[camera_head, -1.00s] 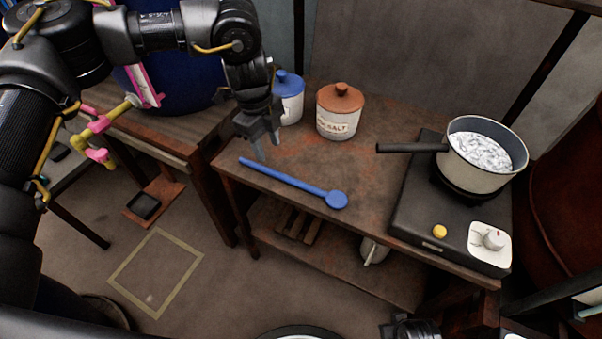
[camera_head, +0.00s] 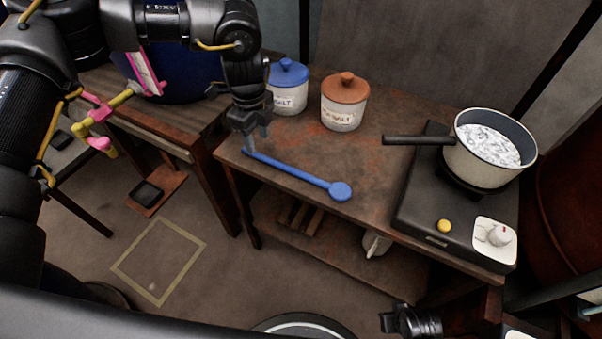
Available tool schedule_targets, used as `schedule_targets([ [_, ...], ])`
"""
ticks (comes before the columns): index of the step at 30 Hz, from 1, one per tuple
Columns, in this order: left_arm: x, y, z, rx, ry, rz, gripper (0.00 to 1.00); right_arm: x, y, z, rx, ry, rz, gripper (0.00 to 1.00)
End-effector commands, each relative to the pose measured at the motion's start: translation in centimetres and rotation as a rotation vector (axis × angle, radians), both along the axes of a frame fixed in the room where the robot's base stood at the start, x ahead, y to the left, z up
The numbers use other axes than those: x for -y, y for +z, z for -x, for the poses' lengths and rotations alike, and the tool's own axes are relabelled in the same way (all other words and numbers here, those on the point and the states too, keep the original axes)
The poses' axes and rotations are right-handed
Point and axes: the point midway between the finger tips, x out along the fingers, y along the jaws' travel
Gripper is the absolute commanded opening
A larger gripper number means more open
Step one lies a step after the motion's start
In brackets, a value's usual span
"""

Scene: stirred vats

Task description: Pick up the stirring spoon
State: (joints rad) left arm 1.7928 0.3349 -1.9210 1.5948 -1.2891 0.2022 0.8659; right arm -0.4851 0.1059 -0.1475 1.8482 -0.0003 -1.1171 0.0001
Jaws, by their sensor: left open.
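The blue stirring spoon (camera_head: 300,176) lies on the wooden table. Its round end points right and toward the front edge, and its handle end points to the upper left. My left gripper (camera_head: 250,148) is open and points down at the handle end. Its fingertips are very close to the handle; I cannot tell whether they touch it. The tip of the handle is partly hidden by the fingers.
A blue-lidded jar (camera_head: 288,88) and a brown-lidded salt jar (camera_head: 345,102) stand behind the spoon. A pot (camera_head: 482,165) with its handle pointing left sits on a black hot plate (camera_head: 412,205) at the right. The table between them is clear.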

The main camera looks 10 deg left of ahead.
Motion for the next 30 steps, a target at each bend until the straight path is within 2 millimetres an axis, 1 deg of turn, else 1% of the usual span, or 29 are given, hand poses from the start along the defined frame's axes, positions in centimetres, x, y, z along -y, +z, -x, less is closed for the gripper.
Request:
schedule_targets([
  [6, 0.1, -3.3, 0.4, -0.003, 0.0, -0.002, 0.42, 0.0, -0.1, 0.0, 0.0, 0.0, -0.001, 0.0],
  [9, 0.1, -4.4, 0.4, -0.002, 0.001, -0.002, 0.42, 0.0, -0.1, 0.1, -0.002, 0.0, -0.001, 0.0],
  [12, 0.1, -4.8, 0.3, -0.001, 0.0, 0.0, 0.42, 0.0, 0.0, 0.1, -0.002, 0.0, -0.001, 0.0],
  [18, 0.1, -4.9, 0.3, -0.001, 0.0, 0.0, 0.42, 0.0, 0.0, 0.0, -0.001, 0.0, 0.0, 0.0],
  [20, 0.1, -4.9, 0.3, -0.001, 0.0, 0.0, 0.35, 0.0, 0.0, 0.0, -0.001, 0.0, 0.0, 0.0],
  [28, 0.1, -4.8, 0.3, -0.001, 0.0, 0.0, 0.0, 0.0, 0.0, 0.0, -0.001, 0.0, 0.0, 0.0],
  [30, 0.1, -4.8, 0.3, -0.001, 0.0, 0.0, 0.0, 0.0, 0.0, 0.0, -0.001, 0.0, 0.0, 0.0],
])
